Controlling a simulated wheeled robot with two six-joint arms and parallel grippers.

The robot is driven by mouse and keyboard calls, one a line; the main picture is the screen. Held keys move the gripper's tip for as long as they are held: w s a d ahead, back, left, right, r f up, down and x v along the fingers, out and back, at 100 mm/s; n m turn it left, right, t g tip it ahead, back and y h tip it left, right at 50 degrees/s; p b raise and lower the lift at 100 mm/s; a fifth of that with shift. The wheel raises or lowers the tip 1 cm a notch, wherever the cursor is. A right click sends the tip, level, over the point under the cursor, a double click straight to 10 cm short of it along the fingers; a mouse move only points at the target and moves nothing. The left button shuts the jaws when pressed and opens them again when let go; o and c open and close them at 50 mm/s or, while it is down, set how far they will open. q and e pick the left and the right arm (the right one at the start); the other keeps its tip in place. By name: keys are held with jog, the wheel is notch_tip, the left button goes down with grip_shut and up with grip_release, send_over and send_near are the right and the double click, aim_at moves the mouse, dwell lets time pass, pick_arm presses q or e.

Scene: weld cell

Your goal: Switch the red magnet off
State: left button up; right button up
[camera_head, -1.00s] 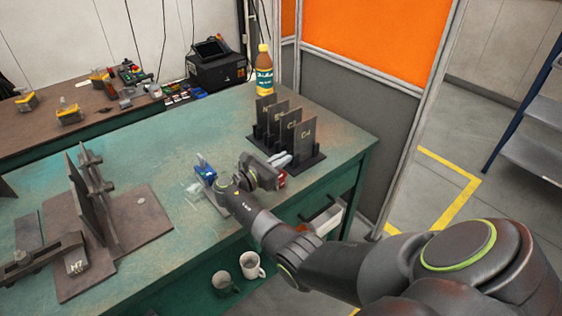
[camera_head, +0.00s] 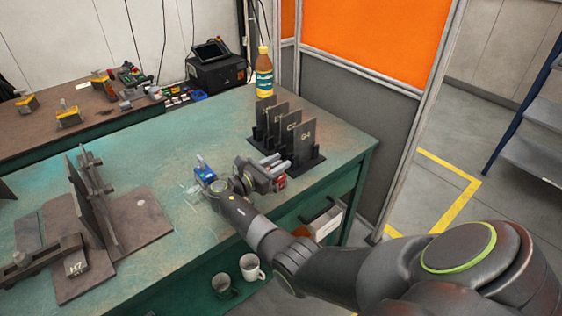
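The red magnet (camera_head: 282,183) is on the green table, close to the front right edge. Only a small red part shows beside my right gripper (camera_head: 275,163); its switch and the switch's position are hidden or too small to tell. My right gripper is just above and left of the red part, its two grey fingers apart and pointing to the upper right. Nothing shows between them. I cannot tell whether the gripper touches the magnet. A blue magnet-like block (camera_head: 204,173) stands left of my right wrist. My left gripper is not in view.
A rack (camera_head: 296,166) with several upright dark plates stands just behind the gripper. A bottle (camera_head: 264,75) stands at the back corner. A dark steel fixture (camera_head: 140,215) fills the table's left part. An open drawer (camera_head: 322,226) and mugs (camera_head: 250,267) are below.

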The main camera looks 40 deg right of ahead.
jog(key=a, duration=0.5)
jog(key=s+a+b, duration=0.1)
jog(key=a, duration=0.4)
jog(key=s+a+b, duration=0.1)
jog(key=a, duration=0.4)
jog(key=shift+a+r, duration=0.1)
jog(key=shift+a, duration=0.3)
